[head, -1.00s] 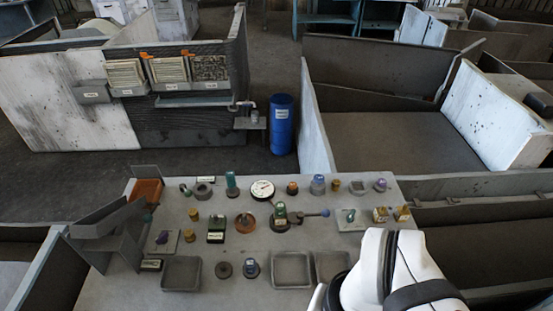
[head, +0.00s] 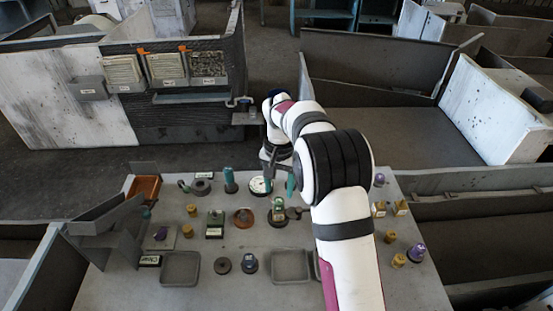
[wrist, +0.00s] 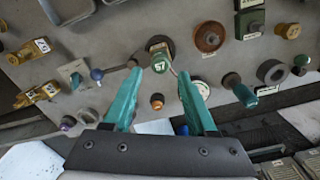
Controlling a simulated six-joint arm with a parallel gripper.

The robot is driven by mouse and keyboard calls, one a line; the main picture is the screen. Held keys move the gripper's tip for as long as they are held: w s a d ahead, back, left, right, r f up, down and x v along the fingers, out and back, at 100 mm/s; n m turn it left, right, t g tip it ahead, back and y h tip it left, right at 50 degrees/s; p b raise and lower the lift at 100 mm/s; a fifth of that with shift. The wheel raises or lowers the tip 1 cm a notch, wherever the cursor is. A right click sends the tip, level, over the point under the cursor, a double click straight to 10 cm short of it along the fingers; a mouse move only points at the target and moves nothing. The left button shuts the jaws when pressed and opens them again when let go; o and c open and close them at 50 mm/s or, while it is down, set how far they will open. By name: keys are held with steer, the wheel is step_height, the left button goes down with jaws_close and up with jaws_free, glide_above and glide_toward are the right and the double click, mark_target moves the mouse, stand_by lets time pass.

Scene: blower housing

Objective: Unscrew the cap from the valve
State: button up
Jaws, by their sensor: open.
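A green-topped piece marked 57 (wrist: 158,50) stands on a dark round base, with a rod ending in a blue ball (wrist: 97,74) beside it. It looks like the valve with its cap, though I cannot tell for sure. In the head view, its green body (head: 278,213) shows near the table's middle. My gripper (wrist: 161,73) is open and empty, its two teal fingers apart. In the wrist view, the green top lies just beyond and between the fingertips. In the head view, my gripper (head: 279,193) hangs above the table, behind the green piece. Its height is unclear.
A small orange-topped knob (wrist: 157,101) shows between the fingers. A white dial (head: 259,186), a teal-handled piece (head: 230,181) and a copper dish (head: 243,217) stand nearby. Empty grey trays (head: 181,268) lie at the front. A slanted metal chute (head: 112,222) stands at the left.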

mark_target(279, 200)
steer(key=m, duration=0.2)
steer(key=shift+w+f+m, duration=0.15)
steer(key=shift+m, duration=0.25)
steer(key=m, duration=0.5)
steer(key=shift+m, duration=0.4)
steer(key=m, duration=0.2)
steer(key=shift+m, duration=0.4)
steer(key=shift+f+m, duration=0.25)
steer(key=shift+m, duration=0.95)
step_height(279, 200, down, 6)
steer(key=shift+f, duration=0.25)
jaws_close()
